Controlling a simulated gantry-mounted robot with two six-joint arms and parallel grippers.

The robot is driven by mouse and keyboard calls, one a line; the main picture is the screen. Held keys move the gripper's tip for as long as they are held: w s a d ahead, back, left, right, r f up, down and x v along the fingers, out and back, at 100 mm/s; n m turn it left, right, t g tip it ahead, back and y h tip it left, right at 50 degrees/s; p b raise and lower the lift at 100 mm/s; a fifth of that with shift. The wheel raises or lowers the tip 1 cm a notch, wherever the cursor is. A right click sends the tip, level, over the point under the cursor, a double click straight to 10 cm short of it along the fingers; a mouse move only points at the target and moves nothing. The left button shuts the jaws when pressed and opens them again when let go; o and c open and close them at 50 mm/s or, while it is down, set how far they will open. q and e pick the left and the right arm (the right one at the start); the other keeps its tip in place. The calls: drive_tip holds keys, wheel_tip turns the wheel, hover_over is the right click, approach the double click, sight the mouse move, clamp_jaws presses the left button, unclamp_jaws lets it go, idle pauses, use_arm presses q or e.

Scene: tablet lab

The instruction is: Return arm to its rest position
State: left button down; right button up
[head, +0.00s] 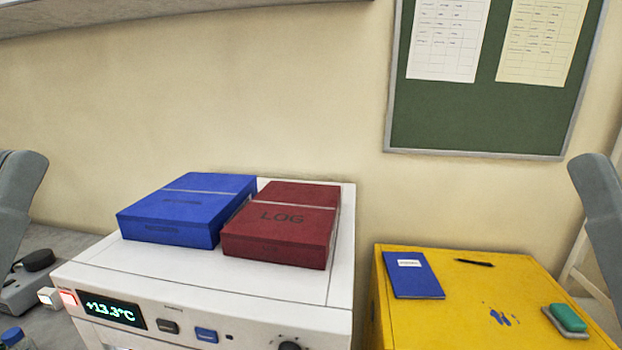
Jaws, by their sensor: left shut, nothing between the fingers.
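My left arm (16,195) comes in at the left edge. My left gripper (47,296) is low at the left, shut and empty. Its pale tip is just left of a lit red square (68,298) on the front of a white instrument (180,275); I cannot tell whether they touch. The instrument's display (113,310) reads +13.3°C. My right arm (598,215) shows only as a grey link at the right edge. Its gripper is out of view.
A blue box (170,218) and a red LOG box (275,238) lie on the instrument. A yellow cabinet (470,290) at right carries a blue notebook (412,278), a dark pen (474,263) and a green-topped eraser (567,318). A blue-capped item (13,337) is at lower left.

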wheel_tip(320, 180, up, 25)
drive_tip(key=p, duration=2.1)
wheel_tip(320, 180, down, 57)
drive_tip(key=b, duration=5.6)
drive_tip(key=shift+r, duration=0.2)
